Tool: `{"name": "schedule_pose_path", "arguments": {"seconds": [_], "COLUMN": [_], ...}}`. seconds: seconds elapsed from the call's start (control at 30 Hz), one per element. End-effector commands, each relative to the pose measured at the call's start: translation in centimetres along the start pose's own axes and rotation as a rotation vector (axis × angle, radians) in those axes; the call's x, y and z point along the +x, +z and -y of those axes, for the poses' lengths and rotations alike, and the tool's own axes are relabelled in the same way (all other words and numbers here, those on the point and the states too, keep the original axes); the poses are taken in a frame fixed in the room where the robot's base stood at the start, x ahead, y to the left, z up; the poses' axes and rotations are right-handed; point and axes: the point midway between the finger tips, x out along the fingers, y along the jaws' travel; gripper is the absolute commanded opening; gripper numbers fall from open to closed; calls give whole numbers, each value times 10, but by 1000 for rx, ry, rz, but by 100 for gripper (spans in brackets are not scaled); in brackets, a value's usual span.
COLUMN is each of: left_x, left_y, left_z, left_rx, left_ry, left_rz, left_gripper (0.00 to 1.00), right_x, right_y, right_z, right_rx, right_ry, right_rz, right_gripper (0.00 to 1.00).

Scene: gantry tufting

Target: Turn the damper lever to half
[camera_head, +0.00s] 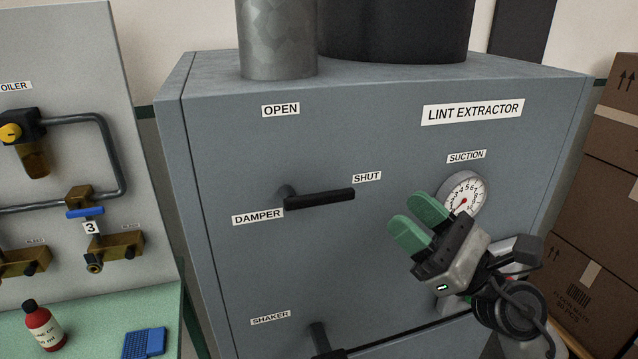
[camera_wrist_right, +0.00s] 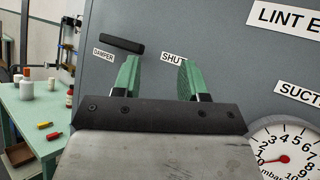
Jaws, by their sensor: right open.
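The damper lever (camera_head: 320,199) is a black bar on the grey front of the lint extractor (camera_head: 260,250). It sticks out from a pivot at its left end and lies nearly level, its free end by the SHUT label (camera_head: 367,177). The OPEN label (camera_head: 281,110) is above the pivot. The lever also shows in the right wrist view (camera_wrist_right: 122,44), beyond the fingers. My right gripper (camera_head: 418,222), with green fingers, is open and empty, to the right of and below the lever's free end, apart from it. My left gripper is not in view.
A suction gauge (camera_head: 464,195) is just behind my right gripper. A shaker handle (camera_head: 320,338) sticks out below the lever. At left are an oiler panel (camera_head: 60,150) and a green bench with a red bottle (camera_head: 43,325). Cardboard boxes (camera_head: 600,220) stand at right.

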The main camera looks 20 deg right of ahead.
Motion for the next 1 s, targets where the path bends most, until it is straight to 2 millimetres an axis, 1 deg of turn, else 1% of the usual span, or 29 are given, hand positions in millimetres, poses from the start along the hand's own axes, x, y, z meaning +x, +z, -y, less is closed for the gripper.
{"name": "schedule_pose_path", "arguments": {"seconds": [0.03, 0.1, 0.2, 0.3, 0.4, 0.47, 0.57, 0.67, 0.8, 1.0], "left_x": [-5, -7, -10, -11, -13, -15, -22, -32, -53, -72], "left_y": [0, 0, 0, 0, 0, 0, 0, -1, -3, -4], "left_z": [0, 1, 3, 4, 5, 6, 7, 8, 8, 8], "left_rx": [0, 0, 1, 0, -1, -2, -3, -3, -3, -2], "left_ry": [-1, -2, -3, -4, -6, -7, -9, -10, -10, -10], "left_rz": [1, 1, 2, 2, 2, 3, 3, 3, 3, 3], "left_gripper": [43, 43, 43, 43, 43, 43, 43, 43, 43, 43], "right_x": [9, 12, 12, 9, 8, 10, 19, 33, 58, 86], "right_y": [18, 27, 30, 30, 30, 29, 26, 20, 9, -9], "right_z": [-12, -26, -31, -29, -27, -26, -28, -32, -38, -45], "right_rx": [-254, -582, -943, -1162, -1257, -1272, -1268, -1265, -1261, -1260], "right_ry": [124, 267, 410, 490, 526, 531, 529, 530, 529, 527], "right_rz": [-33, -93, -174, -236, -267, -273, -272, -269, -269, -271], "right_gripper": [43, 43, 43, 43, 43, 43, 43, 43, 43, 43]}}
